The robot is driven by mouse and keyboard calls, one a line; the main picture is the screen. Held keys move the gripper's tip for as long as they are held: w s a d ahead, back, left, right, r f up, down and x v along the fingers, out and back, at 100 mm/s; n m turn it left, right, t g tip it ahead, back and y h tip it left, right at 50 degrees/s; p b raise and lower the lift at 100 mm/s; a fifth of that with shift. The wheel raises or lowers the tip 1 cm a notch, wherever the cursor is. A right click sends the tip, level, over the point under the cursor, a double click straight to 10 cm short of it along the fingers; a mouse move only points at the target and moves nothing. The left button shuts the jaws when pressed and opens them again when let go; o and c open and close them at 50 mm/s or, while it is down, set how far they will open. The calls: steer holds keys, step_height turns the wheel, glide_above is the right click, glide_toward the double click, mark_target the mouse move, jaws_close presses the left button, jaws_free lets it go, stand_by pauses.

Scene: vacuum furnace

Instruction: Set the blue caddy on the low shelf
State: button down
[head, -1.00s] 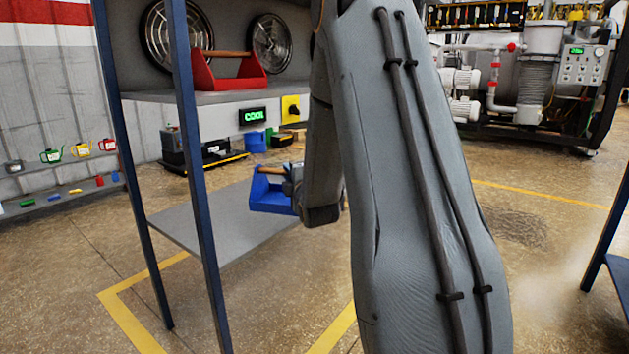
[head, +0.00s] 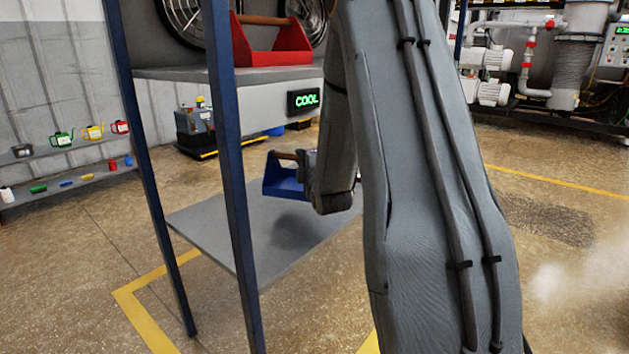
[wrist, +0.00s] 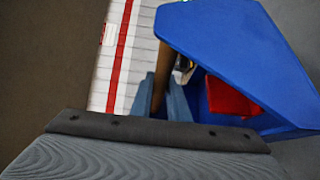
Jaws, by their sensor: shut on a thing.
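The blue caddy (head: 281,180) hangs above the low shelf (head: 225,228) in the head view, with a shadow on the shelf under it. Its wooden handle (head: 284,155) is at the top. My gripper (head: 304,160) is at the caddy's right side, and my forearm hides part of both. In the wrist view the blue caddy (wrist: 235,50) fills the upper right, and my gripper (wrist: 163,100) is shut on its wooden handle (wrist: 164,72). A red item (wrist: 230,97) lies inside the caddy. The caddy's underside looks apart from the shelf.
A blue post (head: 228,180) stands at the shelf's front and another (head: 145,160) to its left. A wall ledge (head: 75,180) holds small items.

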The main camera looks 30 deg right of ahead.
steer(key=shift+f+b, duration=1)
steer(key=shift+f, duration=2.4)
steer(key=shift+f, duration=0.15)
steer(key=c, duration=1.7)
jaws_free()
steer(key=shift+s+a, duration=0.1)
steer(key=shift+s, duration=0.25)
steer(key=p+v, duration=0.2)
steer(key=v, duration=0.9)
steer(key=shift+s, duration=0.15)
